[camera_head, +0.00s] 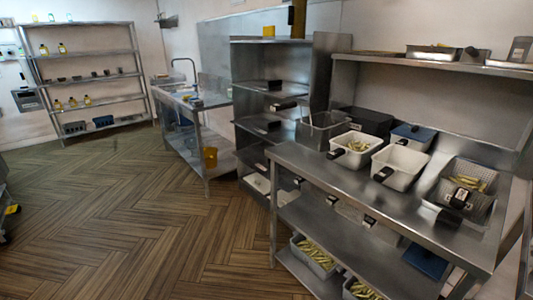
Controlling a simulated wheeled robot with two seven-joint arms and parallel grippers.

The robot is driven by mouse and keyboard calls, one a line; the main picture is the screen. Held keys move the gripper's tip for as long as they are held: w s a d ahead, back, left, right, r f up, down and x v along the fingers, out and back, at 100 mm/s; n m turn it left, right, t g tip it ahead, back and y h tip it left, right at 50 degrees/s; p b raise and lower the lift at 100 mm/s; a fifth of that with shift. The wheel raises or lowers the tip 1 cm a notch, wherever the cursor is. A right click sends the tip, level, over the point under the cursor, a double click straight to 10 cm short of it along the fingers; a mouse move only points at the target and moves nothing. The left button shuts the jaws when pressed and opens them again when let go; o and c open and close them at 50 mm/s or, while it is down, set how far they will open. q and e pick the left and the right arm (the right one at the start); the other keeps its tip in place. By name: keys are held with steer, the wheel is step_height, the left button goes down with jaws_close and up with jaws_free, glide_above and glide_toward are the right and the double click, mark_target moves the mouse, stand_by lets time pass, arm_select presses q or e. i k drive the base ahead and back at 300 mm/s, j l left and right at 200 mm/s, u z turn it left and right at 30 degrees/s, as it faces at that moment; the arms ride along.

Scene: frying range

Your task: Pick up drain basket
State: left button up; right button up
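A perforated metal basket (482,175) with a dark handle stands near the right end of the steel worktable, and several pale fries (468,182) lie in it. It looks like a drain basket. A second metal basket (317,135) with a dark handle stands at the table's far left end; its contents are hidden. I cannot tell from this view which of the two the task means. Neither of my grippers shows in the head view.
The steel worktable (405,226) also holds two white bins (400,166) (352,158) and a blue-lidded container (413,134). Fries fill bins (317,263) on its lower shelf. A shelf (450,67) overhangs the back. The wooden floor (150,220) at left is clear.

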mark_target(467, 188)
steer(key=z, duration=1.1)
